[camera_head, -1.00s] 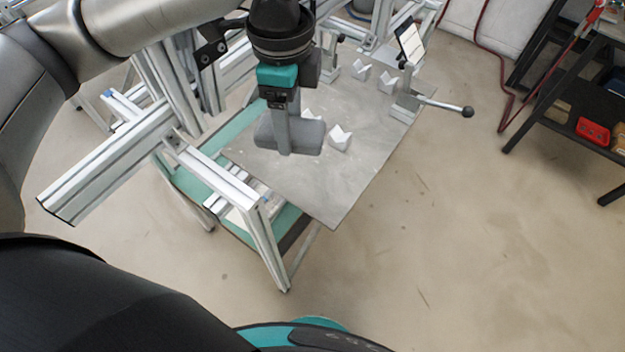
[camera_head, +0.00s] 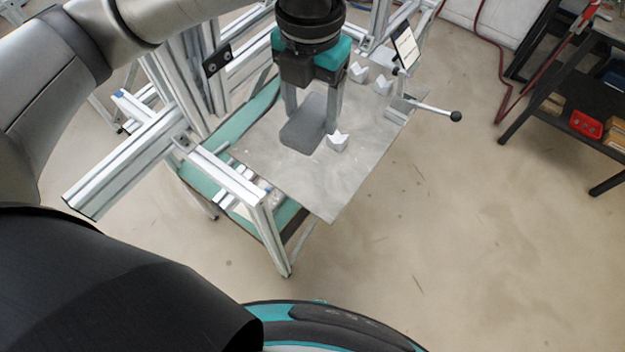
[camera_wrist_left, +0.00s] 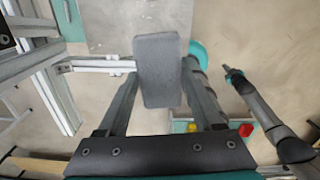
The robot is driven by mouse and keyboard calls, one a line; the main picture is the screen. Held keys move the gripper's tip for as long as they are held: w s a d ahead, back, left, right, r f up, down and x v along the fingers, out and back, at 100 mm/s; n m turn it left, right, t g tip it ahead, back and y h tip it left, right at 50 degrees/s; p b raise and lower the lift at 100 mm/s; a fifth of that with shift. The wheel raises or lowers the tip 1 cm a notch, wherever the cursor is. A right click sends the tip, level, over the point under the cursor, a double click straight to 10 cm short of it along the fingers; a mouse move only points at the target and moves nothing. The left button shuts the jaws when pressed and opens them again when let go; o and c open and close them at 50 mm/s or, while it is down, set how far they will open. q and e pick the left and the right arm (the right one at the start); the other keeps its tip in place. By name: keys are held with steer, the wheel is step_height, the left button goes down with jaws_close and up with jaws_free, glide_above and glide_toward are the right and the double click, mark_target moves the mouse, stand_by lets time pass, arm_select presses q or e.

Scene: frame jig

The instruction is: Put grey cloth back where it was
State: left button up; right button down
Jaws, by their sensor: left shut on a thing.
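The grey cloth (camera_head: 303,130) is a flat, rounded, pad-like piece over the grey metal plate (camera_head: 318,188) in the head view. My left gripper (camera_head: 311,118) points down with a finger at each side of the cloth and is shut on it. In the left wrist view the cloth (camera_wrist_left: 158,82) sits between the fingertips (camera_wrist_left: 160,66), with its broad face showing. I cannot tell whether the cloth touches the plate.
A white notched block (camera_head: 337,141) stands just right of the cloth. More white blocks (camera_head: 383,85) and a clamp with a ball-ended lever (camera_head: 437,108) are at the plate's far side. Aluminium profiles (camera_head: 215,170) border the left. The plate's near part is bare.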

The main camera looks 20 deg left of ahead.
arm_select(q)
steer(key=shift+d+r+m, duration=0.1)
steer(key=shift+m, duration=0.5)
step_height(320, 180, down, 20)
steer(key=shift+r+b, duration=0.1)
steer(key=shift+b, duration=1)
steer(key=o, duration=1.3)
steer(key=shift+f, duration=0.2)
steer(key=shift+r, duration=0.1)
step_height(320, 180, up, 12)
steer(key=shift+r+p, duration=0.1)
steer(key=shift+p, duration=0.55)
